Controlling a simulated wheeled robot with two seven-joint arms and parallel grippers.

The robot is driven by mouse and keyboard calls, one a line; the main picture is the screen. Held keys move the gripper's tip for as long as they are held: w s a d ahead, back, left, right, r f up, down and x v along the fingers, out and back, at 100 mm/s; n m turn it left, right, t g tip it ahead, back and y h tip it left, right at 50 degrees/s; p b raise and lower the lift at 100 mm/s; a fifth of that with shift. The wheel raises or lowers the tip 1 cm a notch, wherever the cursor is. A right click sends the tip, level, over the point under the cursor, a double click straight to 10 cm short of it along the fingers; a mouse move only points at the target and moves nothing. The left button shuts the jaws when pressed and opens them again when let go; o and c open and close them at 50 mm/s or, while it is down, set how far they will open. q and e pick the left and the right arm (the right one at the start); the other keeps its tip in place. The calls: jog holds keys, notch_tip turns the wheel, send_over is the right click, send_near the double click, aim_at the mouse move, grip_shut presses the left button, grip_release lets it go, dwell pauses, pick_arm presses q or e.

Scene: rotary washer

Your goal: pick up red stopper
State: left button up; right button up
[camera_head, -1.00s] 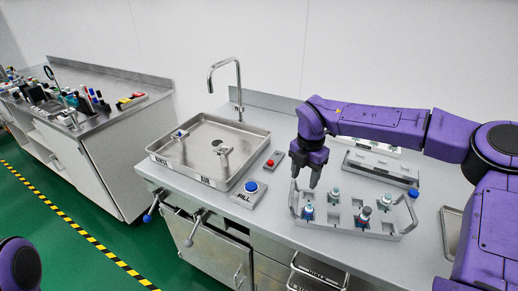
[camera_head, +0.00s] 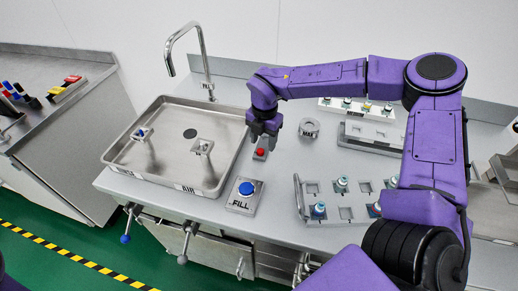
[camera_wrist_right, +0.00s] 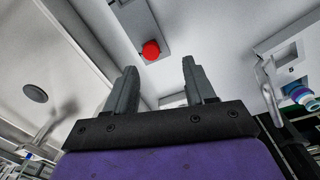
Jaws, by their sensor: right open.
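The red stopper (camera_head: 261,152) is a small round red piece on a small grey plate, on the counter just right of the sink tray. It also shows in the right wrist view (camera_wrist_right: 151,50), beyond the fingertips and between their lines. My right gripper (camera_head: 264,137) points down close above and behind the stopper in the head view. Its two fingers (camera_wrist_right: 160,75) are apart with nothing between them. The exact gap to the stopper cannot be told. My left gripper is not in view.
The metal sink tray (camera_head: 113,152) with a tap (camera_head: 203,50) lies to the left. A blue FILL button (camera_head: 247,188) sits in front. A round MAX-like ring (camera_head: 309,128) stands right of the gripper. A rack (camera_head: 329,187) with blue-capped vials is at front right.

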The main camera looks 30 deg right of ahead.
aim_at(260, 151)
jog(key=shift+s+a+f+p, duration=0.15)
jog(key=shift+s+f+p, duration=0.3)
jog(key=shift+w+f, duration=0.25)
jog(key=shift+f, duration=0.6)
jog(key=w+f, duration=0.2)
jog(key=shift+w+f, duration=0.2)
jog(key=shift+f, duration=0.2)
jog(key=shift+s+r, duration=0.2)
jog(key=shift+s, duration=0.1)
jog(key=shift+c, duration=0.6)
jog(key=shift+s+r, duration=0.1)
jog(key=shift+s, duration=0.1)
jog(key=c, duration=0.5)
grip_shut()
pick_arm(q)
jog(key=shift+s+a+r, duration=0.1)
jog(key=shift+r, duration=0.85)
pick_arm(e)
jog(key=shift+w, duration=0.1)
